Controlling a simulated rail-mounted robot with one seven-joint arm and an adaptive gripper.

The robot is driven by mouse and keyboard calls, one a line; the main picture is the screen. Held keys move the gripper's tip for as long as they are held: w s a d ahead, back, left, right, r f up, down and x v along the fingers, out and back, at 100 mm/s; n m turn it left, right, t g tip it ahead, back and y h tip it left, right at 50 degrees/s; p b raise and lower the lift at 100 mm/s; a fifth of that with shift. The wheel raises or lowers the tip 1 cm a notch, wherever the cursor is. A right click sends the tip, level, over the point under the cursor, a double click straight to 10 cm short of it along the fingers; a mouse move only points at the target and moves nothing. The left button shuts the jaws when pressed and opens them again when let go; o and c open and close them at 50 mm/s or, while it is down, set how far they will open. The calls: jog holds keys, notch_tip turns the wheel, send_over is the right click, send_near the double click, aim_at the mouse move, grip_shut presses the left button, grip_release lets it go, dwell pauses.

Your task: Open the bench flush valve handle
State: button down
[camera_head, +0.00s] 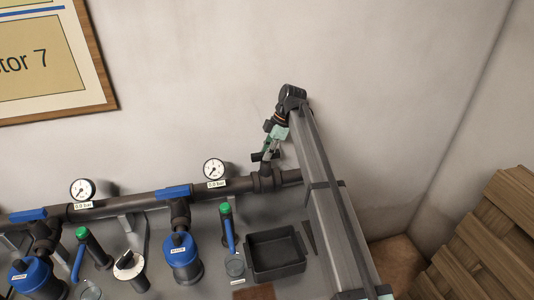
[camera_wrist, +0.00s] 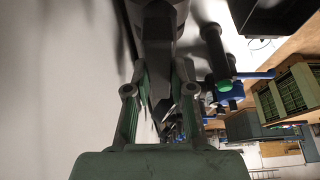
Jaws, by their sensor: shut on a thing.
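My gripper (camera_head: 267,151) is at the right end of the dark pipe, just above a fitting there. It is shut on a dark bar-like part, which I take to be the flush valve handle (camera_head: 257,156). In the wrist view, the two green-and-grey fingers of my gripper (camera_wrist: 161,88) stand on either side of a dark part (camera_wrist: 158,35) running up the picture. The fingers and that dark part hide much of the contact, so the handle's exact angle cannot be told.
The dark pipe (camera_head: 130,205) runs along the wall with pressure gauges (camera_head: 214,169) and blue levers (camera_head: 174,192). Below it stand blue filter housings (camera_head: 182,257), green-capped posts (camera_head: 226,210) and a black tray (camera_head: 275,255). Wooden pallets (camera_head: 490,245) stand at the right.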

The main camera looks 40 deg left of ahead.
dwell(0.3)
jog(key=c, duration=1)
grip_release()
jog(key=shift+r, duration=0.1)
jog(key=v, duration=1.1)
jog(key=shift+w+r, duration=0.15)
jog(key=shift+r, duration=0.25)
jog(key=shift+r, duration=0.15)
notch_tip(320, 180, up, 3)
jog(key=shift+f+p, duration=0.15)
jog(key=shift+p, duration=0.55)
